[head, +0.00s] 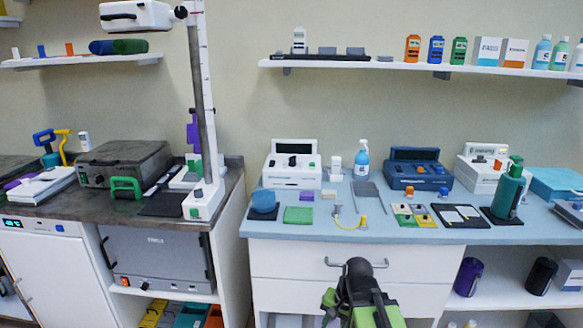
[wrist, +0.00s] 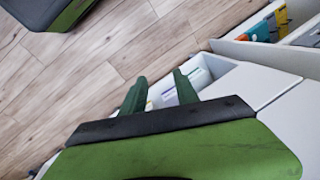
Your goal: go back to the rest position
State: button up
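My arm (head: 360,298), green and black, shows at the bottom centre of the head view, in front of the white drawers. In the wrist view my gripper (wrist: 160,88) has its two green fingers apart, with nothing held between them. It points over the wooden floor and a white open-topped compartment, which holds small items. The fingertips appear apart from the compartment, but the exact gap cannot be told. The gripper's fingers cannot be made out clearly in the head view.
A blue-topped counter (head: 330,228) with devices, bottles and pads stands behind my arm, above a white drawer (head: 285,262). A dark counter (head: 75,208) is at left. Open shelving with dark cups (head: 468,277) is at right.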

jog(key=s+d+n+h, duration=0.2)
jog(key=d+n, duration=0.2)
jog(key=d, duration=0.1)
notch_tip(320, 180, up, 19)
jog(key=n+p, duration=0.1)
jog(key=p, duration=1.8)
jog(key=shift+g, duration=0.4)
jog(key=shift+f, duration=0.1)
